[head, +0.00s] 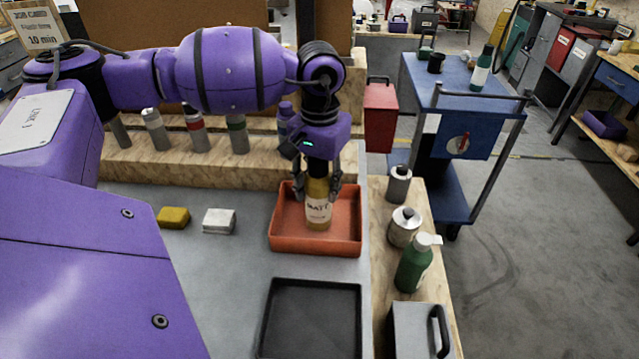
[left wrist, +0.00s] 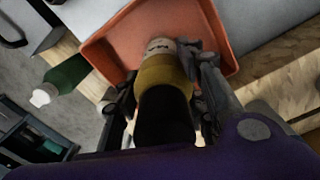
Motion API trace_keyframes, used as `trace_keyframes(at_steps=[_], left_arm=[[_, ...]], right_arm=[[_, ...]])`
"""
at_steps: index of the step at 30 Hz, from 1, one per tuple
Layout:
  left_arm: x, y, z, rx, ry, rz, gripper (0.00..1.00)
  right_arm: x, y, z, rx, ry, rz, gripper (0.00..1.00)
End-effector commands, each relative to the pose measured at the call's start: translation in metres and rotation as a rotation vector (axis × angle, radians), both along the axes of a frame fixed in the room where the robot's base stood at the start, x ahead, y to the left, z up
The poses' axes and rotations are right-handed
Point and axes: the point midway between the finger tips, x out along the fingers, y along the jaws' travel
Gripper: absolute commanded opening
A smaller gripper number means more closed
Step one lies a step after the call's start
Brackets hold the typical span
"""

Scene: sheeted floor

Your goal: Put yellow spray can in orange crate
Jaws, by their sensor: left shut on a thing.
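The yellow spray can (head: 318,207) has a pale label and is upright in the orange crate's area. My left gripper (head: 319,190) is shut on its upper part, from above. In the left wrist view the can (left wrist: 165,75) shows its yellow body and dark top between the fingers of the gripper (left wrist: 165,95). The orange crate (head: 290,245) is a shallow tray on the grey worktop, and its wall also shows in the left wrist view (left wrist: 100,57). The can is over the crate's floor; I cannot tell whether its base touches it. My right gripper is not in view.
A black tray (head: 312,318) lies in front of the crate. A yellow block (head: 173,217) and a white block (head: 219,221) lie to the left. A green bottle (head: 414,265) and metal canisters (head: 404,227) stand on the right edge. Several spray cans (head: 194,130) stand in the wooden rack behind.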

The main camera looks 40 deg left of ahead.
Motion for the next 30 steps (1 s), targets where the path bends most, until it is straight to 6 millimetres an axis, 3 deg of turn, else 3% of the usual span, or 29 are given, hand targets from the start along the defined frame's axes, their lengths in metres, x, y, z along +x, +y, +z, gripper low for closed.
trace_keyframes(at_steps=[7, 8, 12, 22, 26, 30], left_arm=[[0.000, 0.000, -0.005, 0.000, 0.002, 0.000, 0.05], [-0.001, 0.000, -0.004, 0.000, 0.002, 0.000, 0.42], [0.000, 0.000, -0.004, 0.000, 0.001, 0.000, 0.57], [0.000, 0.000, 0.001, 0.000, -0.001, 0.000, 0.57], [0.001, 0.000, 0.015, -0.001, -0.003, 0.000, 0.57], [0.001, 0.000, 0.044, 0.000, -0.004, 0.000, 0.57]], right_arm=[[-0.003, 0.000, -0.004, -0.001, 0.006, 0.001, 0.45], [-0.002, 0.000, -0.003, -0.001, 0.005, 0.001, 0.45], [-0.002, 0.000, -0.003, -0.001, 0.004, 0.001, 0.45], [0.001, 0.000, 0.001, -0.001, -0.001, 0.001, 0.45], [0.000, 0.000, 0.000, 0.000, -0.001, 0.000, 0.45], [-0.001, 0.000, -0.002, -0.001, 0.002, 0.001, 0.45]])
